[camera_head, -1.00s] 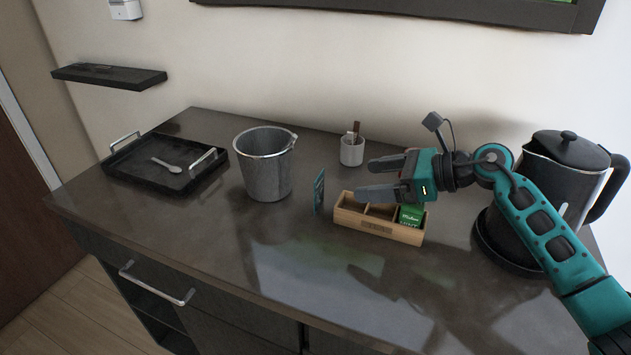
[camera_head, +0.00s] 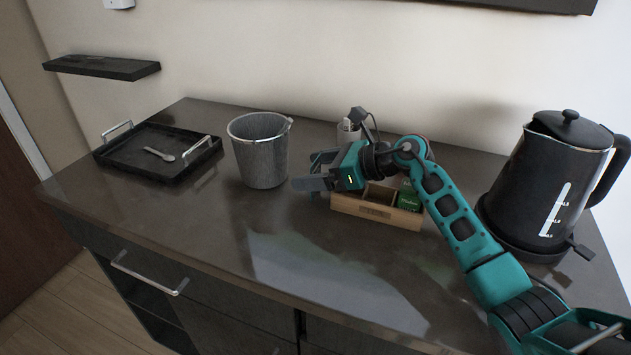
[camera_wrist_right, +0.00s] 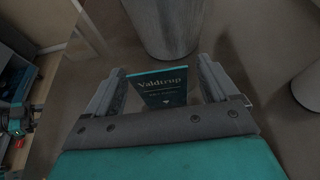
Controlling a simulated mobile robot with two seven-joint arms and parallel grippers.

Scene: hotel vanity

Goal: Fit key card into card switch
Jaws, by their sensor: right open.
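A white wall device (camera_head: 119,4), which looks like the card switch, is cut off at the top left edge, far from the gripper. My left gripper is not in view.
The wooden box (camera_head: 376,212) with green packets (camera_head: 409,200) sits under my right arm. A grey bucket (camera_head: 262,160) stands just left of the gripper. A black tray (camera_head: 125,158) with a spoon, a wall shelf (camera_head: 102,67) and a kettle (camera_head: 545,185) are around. The front counter is clear.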

